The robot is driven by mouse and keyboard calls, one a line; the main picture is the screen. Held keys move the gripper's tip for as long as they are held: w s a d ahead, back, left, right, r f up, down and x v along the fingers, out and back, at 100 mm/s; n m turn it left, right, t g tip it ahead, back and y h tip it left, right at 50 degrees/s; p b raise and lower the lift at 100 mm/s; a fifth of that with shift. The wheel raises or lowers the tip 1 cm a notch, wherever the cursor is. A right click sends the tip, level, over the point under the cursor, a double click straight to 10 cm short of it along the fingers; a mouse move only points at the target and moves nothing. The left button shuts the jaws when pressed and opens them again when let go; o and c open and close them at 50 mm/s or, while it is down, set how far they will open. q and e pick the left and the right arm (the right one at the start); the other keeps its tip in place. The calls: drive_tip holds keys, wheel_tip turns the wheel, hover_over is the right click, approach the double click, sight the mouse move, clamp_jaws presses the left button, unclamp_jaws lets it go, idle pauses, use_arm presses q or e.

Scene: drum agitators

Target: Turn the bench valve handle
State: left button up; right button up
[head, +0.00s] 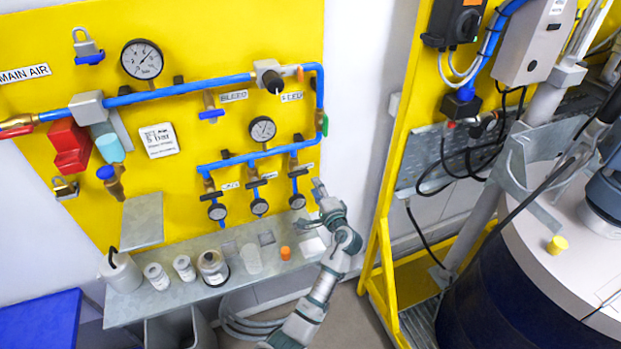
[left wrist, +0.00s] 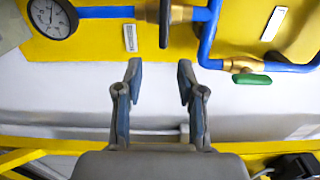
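My left gripper (head: 320,192) is in front of the right edge of the yellow panel, below the blue pipes. In the left wrist view its two fingers (left wrist: 160,72) are apart with nothing between them. A brass valve with a green handle (head: 322,123) sits on the right vertical blue pipe, above my gripper. The green handle (left wrist: 250,79) also shows in the left wrist view, right of the fingers and apart from them. I cannot tell which handle is the bench valve's. My right gripper is not in view.
A grey shelf (head: 150,309) with jars and an orange-capped bottle (head: 285,253) lies below the panel, left of my arm. A yellow frame (head: 384,240) and a large dark blue drum (head: 500,290) stand to the right. White wall shows between panel and frame.

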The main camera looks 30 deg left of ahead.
use_arm(q)
drive_tip(key=v, duration=0.3)
drive_tip(key=shift+s+d, duration=0.1)
drive_tip(key=shift+d, duration=0.25)
drive_tip(key=shift+a, duration=0.15)
